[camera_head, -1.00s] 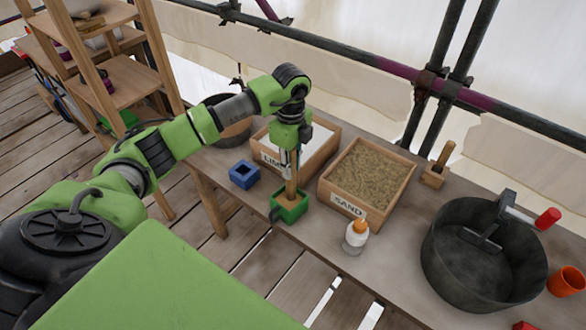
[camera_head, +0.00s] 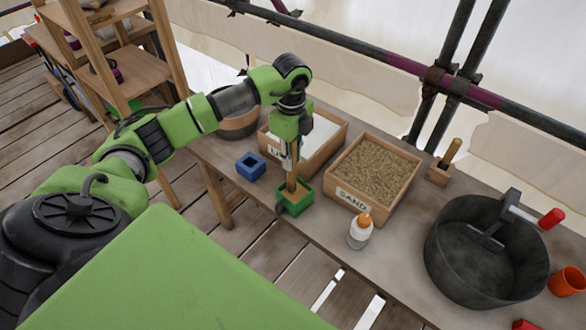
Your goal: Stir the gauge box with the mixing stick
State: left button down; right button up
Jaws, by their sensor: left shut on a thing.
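My left gripper (camera_head: 291,168) points down over the front edge of the bench, shut on a wooden stick (camera_head: 292,184), which I take to be the mixing stick. The stick is near upright and its lower end is in a small open green box (camera_head: 305,201), probably the gauge box. The stick hides part of the box's inside, so its contents are unclear. A smaller blue box (camera_head: 250,167) with a square hole sits apart to its left. My right gripper is not in view.
Behind the green box stand the lime tray (camera_head: 333,146), partly hidden by my arm, and the sand tray (camera_head: 400,203). A white bottle (camera_head: 359,233) with an orange cap stands to the right. A dark tub (camera_head: 440,272) and a wooden block with a handle (camera_head: 438,174) are farther right.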

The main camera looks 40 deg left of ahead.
pick_arm(q)
jog(key=shift+r+p, duration=3.3)
jog(key=shift+r, duration=1.65)
jog(key=shift+f, duration=0.1)
